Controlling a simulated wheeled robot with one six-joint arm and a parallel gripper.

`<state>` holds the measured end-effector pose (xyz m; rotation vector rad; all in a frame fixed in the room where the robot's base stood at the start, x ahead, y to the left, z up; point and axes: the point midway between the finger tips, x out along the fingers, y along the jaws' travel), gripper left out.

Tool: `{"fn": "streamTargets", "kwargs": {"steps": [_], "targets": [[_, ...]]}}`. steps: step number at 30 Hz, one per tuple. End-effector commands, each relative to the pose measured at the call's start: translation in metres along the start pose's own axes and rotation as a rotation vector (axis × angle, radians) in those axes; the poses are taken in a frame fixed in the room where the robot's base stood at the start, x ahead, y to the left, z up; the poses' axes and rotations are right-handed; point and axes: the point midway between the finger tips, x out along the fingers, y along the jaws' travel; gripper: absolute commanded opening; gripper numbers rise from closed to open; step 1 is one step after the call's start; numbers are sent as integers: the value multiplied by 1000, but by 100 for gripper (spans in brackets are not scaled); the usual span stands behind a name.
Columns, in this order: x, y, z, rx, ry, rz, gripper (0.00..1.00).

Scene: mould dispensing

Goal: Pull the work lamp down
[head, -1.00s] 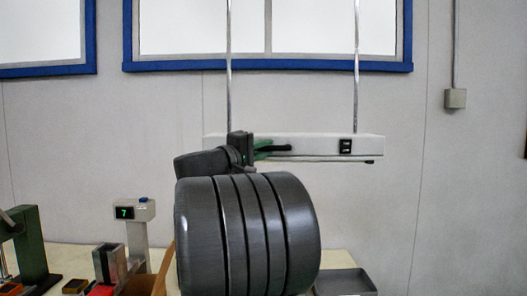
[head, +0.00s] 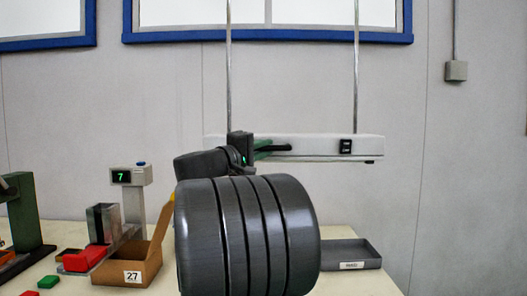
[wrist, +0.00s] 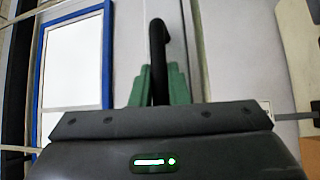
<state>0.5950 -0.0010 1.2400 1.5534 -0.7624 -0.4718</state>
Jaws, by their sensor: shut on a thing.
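The work lamp (head: 312,143) is a long pale horizontal bar hung on two thin metal rods, level in front of the wall in the head view. A small dark switch panel sits near its right end. Its black handle (head: 276,148) shows at the lamp's front; in the wrist view the curved handle (wrist: 157,45) rises between the green fingers. My gripper (head: 264,147) has its green fingers shut on this handle; they also show in the wrist view (wrist: 158,86). My dark arm hides the part of the bench below the lamp.
The cream bench (head: 345,232) lies below. On its left are a display stand (head: 133,178) reading 7, an open cardboard box (head: 128,271) marked 27, a red block (head: 84,258) and a green press (head: 24,212). A grey tray (head: 351,257) lies right.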

Motion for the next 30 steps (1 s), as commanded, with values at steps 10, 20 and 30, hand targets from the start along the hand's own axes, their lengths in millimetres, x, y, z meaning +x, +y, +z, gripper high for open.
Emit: {"fn": "streamTargets", "kwargs": {"steps": [10, 20, 30], "targets": [[0, -11, 1, -10, -4, -15, 22], [0, -7, 0, -6, -2, -10, 36], [-40, -5, -1, -5, 3, -9, 36]]}}
